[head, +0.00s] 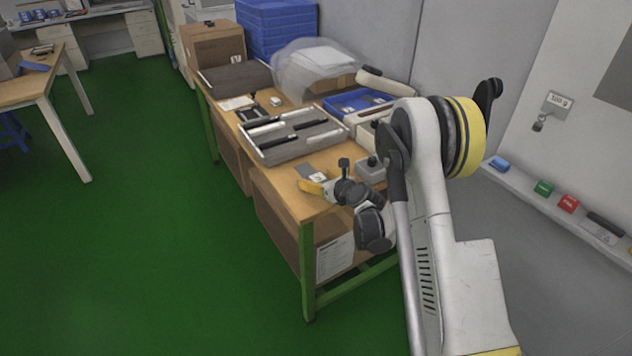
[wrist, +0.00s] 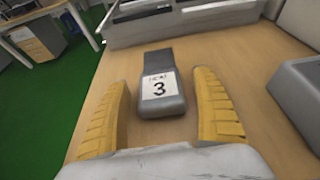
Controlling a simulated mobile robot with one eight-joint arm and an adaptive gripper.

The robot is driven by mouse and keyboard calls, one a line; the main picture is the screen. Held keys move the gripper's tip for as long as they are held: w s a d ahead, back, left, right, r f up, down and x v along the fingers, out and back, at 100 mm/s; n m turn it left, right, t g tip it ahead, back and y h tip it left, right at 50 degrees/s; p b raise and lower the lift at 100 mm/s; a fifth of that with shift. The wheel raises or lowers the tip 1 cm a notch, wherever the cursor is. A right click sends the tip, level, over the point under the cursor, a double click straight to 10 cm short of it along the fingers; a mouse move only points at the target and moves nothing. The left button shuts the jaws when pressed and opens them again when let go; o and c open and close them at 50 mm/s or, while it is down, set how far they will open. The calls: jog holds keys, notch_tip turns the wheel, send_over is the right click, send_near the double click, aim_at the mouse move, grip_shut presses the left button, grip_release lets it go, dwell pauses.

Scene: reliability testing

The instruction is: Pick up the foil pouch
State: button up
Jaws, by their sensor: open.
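A grey pouch-like item (wrist: 164,109), which looks like the foil pouch, lies flat on the wooden workbench. It has a narrower far end and a white label with a black 3. In the head view it shows as a small grey shape (head: 305,172) near the bench's front end. My gripper (head: 313,187) has yellow ribbed fingers and is open over this end of the bench. In the wrist view the fingers stand on either side of the item, with a gap on both sides and nothing held.
A grey tray (head: 285,153) with dark and light tools lies beyond the item. A grey box (head: 371,169) stands to its right. A blue bin (head: 352,101) and a clear bag (head: 312,62) are farther back. Green floor lies open to the left.

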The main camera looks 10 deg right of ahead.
jog(key=shift+c, duration=0.2)
jog(key=c, duration=1.1)
jog(key=shift+r, duration=0.1)
jog(key=shift+c, duration=0.2)
